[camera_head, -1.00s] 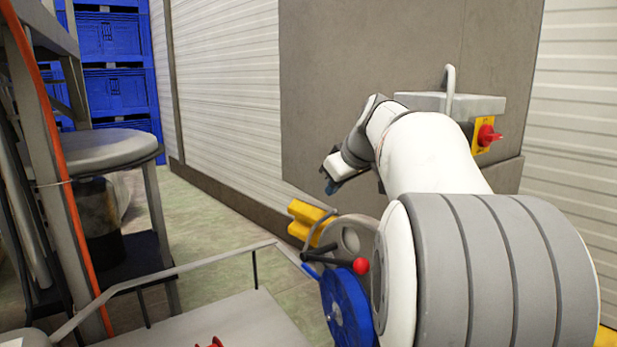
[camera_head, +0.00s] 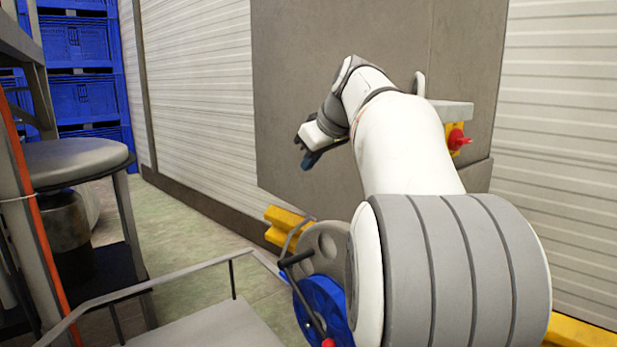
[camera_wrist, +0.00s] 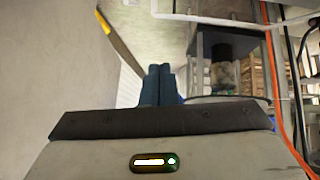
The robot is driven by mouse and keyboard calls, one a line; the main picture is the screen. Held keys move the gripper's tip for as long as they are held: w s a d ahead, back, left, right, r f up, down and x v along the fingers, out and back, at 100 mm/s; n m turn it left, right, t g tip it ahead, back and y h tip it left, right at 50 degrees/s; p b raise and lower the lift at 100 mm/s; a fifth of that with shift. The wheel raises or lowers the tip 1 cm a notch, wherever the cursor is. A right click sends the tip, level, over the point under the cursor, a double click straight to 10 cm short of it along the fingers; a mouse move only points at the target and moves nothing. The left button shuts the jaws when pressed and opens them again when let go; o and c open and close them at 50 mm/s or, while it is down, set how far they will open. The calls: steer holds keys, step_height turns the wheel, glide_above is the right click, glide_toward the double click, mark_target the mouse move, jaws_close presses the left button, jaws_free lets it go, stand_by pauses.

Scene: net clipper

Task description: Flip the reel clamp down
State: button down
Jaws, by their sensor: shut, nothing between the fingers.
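The blue reel (camera_head: 325,305) is low in the middle of the head view, partly hidden behind my arm, with a grey disc (camera_head: 325,240) beside it. A dark rod from a black handle (camera_head: 296,258) slants down across the reel to a red knob (camera_head: 327,342) at the bottom edge; this looks like the clamp lever, in a lowered position. My gripper (camera_head: 309,158) is above and apart from the reel, in front of the grey wall panel. Its dark blue fingers (camera_wrist: 158,85) are shut and empty in the wrist view.
A yellow block (camera_head: 285,226) stands behind the reel. A grey metal rail (camera_head: 150,284) and a flat grey surface (camera_head: 210,325) lie to the left. A round-topped stand (camera_head: 75,160) and blue crates (camera_head: 80,95) are farther left. A red switch (camera_head: 457,139) is on the wall at right.

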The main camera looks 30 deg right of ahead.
step_height(320, 180, up, 2)
steer(key=shift+r, duration=0.15)
stand_by(0.6)
steer(key=s+a+f+m+g+p, duration=0.1)
steer(key=s+a+f+g, duration=0.1)
steer(key=s+a+f, duration=0.5)
steer(key=s+a+f+m+g+p, duration=0.1)
steer(key=s+a+f+m, duration=0.15)
steer(key=a+f, duration=0.45)
steer(key=s+a+f+g+h+p, duration=0.1)
steer(key=s+a+f+g, duration=0.1)
steer(key=s+f, duration=1.3)
steer(key=shift+a+f+g, duration=0.3)
steer(key=shift+a+f, duration=0.05)
steer(key=shift+a, duration=0.5)
steer(key=shift+s, duration=0.15)
